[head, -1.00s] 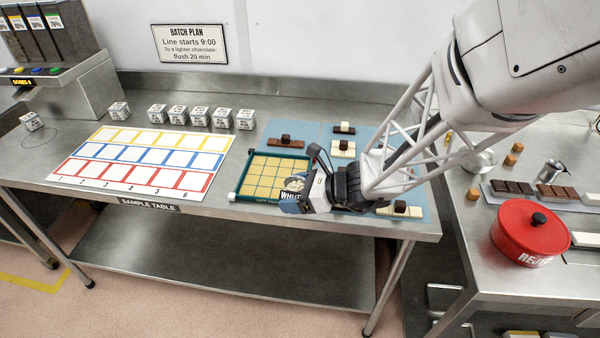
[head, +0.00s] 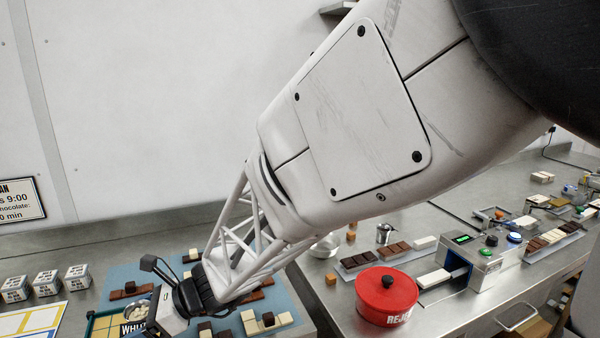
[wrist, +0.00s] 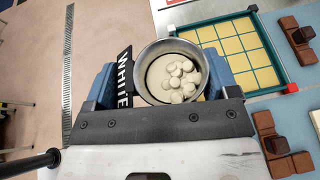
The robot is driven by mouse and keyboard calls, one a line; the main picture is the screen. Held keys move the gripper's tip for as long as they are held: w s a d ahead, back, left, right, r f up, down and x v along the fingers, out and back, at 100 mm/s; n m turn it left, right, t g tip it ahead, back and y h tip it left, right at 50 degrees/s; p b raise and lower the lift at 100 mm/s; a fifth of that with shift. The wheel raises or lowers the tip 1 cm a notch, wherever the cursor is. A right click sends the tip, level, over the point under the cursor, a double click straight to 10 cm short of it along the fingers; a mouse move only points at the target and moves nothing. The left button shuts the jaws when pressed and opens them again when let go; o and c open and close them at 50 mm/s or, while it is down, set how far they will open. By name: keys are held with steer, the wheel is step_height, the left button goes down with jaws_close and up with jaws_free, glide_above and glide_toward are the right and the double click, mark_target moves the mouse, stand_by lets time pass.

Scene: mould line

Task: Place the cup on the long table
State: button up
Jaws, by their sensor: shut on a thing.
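My gripper (wrist: 158,90) is shut on a round metal cup (wrist: 144,56) in the wrist view. The cup holds white chocolate pieces (wrist: 176,80) and has a black tag (wrist: 124,76) lettered "WHITE" at its left. In the head view my gripper (head: 140,322) is at the bottom left, above the sample table near the green-rimmed tray, and the cup is only partly visible there. The long table (head: 455,318) fills the right side of the head view, apart from my gripper. Whether the cup touches anything below is not clear.
A red lidded pot (head: 385,296) stands near the long table's left end. Chocolate bars (head: 382,256), a metal jug (head: 384,233) and a machine with a green display (head: 478,262) are also there. On the sample table are a blue mat (head: 120,273) with chocolates and white-black cubes (head: 45,283).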

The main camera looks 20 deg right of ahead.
step_height(320, 180, up, 23)
steer(key=w+d+r+m+t+h, duration=0.15)
steer(key=w+d+m+t, duration=0.25)
steer(key=w, duration=0.6)
steer(key=w+d+m+t+h, duration=0.25)
steer(key=w+d+t, duration=0.2)
steer(key=w, duration=0.55)
steer(key=w+d+m+t+h, duration=0.4)
steer(key=w+d+m+h, duration=0.55)
steer(key=w+d, duration=0.85)
steer(key=w+d+f+m+g+h, duration=0.1)
steer(key=w+d+m+g+h, duration=0.25)
steer(key=d, duration=0.75)
steer(key=d+m+g+h, duration=0.2)
steer(key=d+m+h, duration=0.35)
steer(key=d, duration=0.55)
steer(key=w+d+f+m+g+h, duration=0.1)
steer(key=d+m+g+h, duration=0.3)
steer(key=d, duration=0.8)
step_height(320, 180, down, 26)
steer(key=m, duration=0.1)
steer(key=shift+t+y, duration=0.3)
steer(key=shift+y, duration=0.05)
